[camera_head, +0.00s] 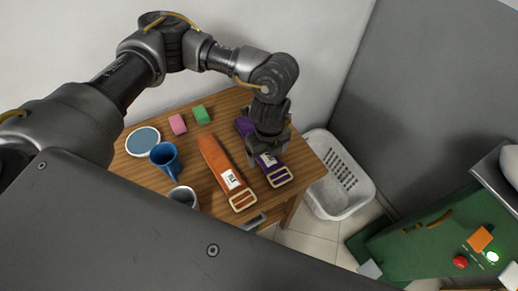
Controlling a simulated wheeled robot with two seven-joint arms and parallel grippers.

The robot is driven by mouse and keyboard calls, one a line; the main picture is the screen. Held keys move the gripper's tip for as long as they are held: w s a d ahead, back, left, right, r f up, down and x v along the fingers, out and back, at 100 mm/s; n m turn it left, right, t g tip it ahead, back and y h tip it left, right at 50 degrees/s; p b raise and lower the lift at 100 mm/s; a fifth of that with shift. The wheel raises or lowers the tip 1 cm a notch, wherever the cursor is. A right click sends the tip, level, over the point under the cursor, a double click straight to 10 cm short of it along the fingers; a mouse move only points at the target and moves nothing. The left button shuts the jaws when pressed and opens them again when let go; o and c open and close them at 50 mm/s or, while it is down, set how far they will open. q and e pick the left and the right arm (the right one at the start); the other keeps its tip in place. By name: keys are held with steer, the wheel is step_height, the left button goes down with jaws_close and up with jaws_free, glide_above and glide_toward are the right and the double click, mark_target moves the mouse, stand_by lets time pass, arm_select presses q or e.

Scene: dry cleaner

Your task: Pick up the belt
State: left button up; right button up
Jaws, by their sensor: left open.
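Two belts lie on the wooden table (190,118). A purple belt (278,176) with a white tag and a pale buckle is at the right side. An orange belt (214,158), also with a white tag and a pale buckle, lies to its left. My left gripper (265,155) is open and points down over the middle of the purple belt, hiding part of it. I cannot tell whether its fingers touch the belt. My right gripper is not in view.
A white basket (340,205) is on the floor at right, near a green-topped surface (405,248).

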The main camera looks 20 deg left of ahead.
mark_target(268, 159)
arm_select(q)
steer(key=w+f, duration=0.1)
steer(key=w, duration=0.2)
steer(key=shift+f, duration=0.4)
steer(key=shift+f+p, duration=0.65)
steer(key=shift+f, duration=0.2)
steer(key=shift+s+a+f, duration=0.1)
steer(key=shift+s+f, duration=0.1)
steer(key=shift+f, duration=0.3)
steer(key=shift+s+a+f, duration=0.1)
steer(key=shift+s+f, duration=0.1)
steer(key=shift+f, duration=0.3)
steer(key=shift+w+f, duration=0.3)
steer(key=shift+f, duration=0.3)
steer(key=shift+s+r, duration=0.15)
steer(key=shift+s, duration=0.05)
steer(key=c, duration=1.1)
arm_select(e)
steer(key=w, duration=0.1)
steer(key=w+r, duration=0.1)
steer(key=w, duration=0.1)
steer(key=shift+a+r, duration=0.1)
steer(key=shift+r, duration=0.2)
